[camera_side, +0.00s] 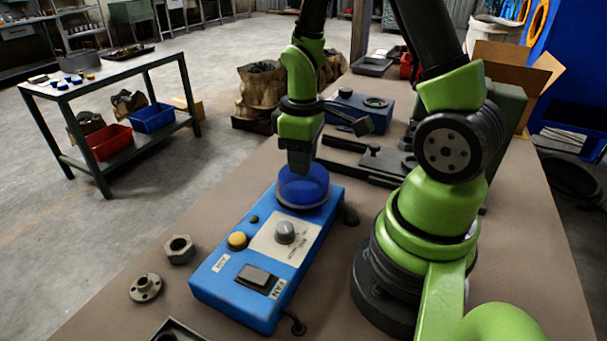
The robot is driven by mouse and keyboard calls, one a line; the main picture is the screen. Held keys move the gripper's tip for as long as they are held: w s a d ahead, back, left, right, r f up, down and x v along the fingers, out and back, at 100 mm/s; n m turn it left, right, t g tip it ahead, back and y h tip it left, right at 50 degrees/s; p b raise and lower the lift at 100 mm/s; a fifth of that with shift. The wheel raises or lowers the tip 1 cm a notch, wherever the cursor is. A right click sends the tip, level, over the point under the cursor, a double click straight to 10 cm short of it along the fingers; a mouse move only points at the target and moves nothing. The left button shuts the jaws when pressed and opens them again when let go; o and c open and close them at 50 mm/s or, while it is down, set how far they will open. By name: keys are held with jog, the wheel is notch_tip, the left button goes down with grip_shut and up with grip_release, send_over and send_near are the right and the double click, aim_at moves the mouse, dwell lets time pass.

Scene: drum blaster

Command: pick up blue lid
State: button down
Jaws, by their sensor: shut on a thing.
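The blue lid (303,188) is a translucent blue dome at the far end of a blue control box (240,296). My gripper (299,168) points down onto the top of the lid and is shut on it. The fingertips are partly lost against the dark blue of the lid. The lid's lower rim is at or just above the box's top; I cannot tell whether they touch. What lies under the lid is hidden.
The box carries a grey knob (285,232), a yellow button (237,241) and a black switch (255,277). A hex nut (180,249) and a flanged part (146,288) lie to its left. A second blue device (358,112) stands behind.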

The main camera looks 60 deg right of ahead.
notch_tip(320, 180, up, 9)
jog(key=shift+f, duration=0.1)
jog(key=shift+w+d+f+n, duration=0.1)
jog(key=shift+w+f+n, duration=0.1)
jog(key=shift+f, duration=0.3)
jog(key=shift+w+d+f+n, duration=0.1)
jog(key=shift+f+n, duration=0.1)
jog(key=shift+f, duration=3.4)
jog(key=shift+f, duration=0.15)
jog(key=shift+c, duration=1.5)
grip_release()
